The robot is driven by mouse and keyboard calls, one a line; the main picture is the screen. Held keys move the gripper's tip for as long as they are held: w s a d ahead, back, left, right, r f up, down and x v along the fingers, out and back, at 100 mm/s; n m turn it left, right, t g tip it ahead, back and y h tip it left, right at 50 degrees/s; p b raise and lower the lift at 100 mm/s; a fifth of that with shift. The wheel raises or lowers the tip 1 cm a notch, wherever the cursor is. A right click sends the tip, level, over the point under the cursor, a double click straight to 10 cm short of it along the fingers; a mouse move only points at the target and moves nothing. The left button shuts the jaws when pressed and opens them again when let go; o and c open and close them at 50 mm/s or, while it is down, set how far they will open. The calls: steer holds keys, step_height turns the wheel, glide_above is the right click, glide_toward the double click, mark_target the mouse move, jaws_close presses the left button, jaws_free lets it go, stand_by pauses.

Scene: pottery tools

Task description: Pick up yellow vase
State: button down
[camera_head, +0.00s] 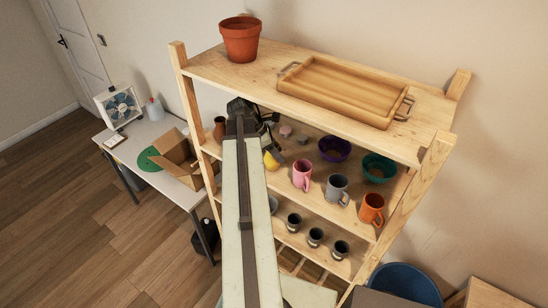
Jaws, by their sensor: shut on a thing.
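The yellow vase (271,160) shows just right of my arm, at the level of the shelf's second board. My arm hides its left part. My gripper (268,143) is a dark shape at the far end of the arm, under the front edge of the top board. It is shut on the yellow vase, though its fingertips are small and dark here. I cannot tell whether the vase touches the board.
The wooden shelf (320,105) holds a terracotta pot (240,40) and a wooden tray (340,88) on top. A pink mug (302,174), grey mug (338,189), purple bowl (334,149) and teal bowl (378,168) stand right of the vase. A white table (150,130) is left.

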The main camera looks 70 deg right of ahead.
steer(key=shift+w+r+p, duration=0.1)
steer(key=shift+r+p, duration=0.3)
steer(key=shift+p, duration=0.1)
steer(key=w+a, duration=0.4)
steer(key=w, duration=0.3)
steer(key=w+a, duration=0.5)
steer(key=w, duration=0.3)
steer(key=shift+w+f, duration=0.15)
steer(key=shift+w, duration=0.1)
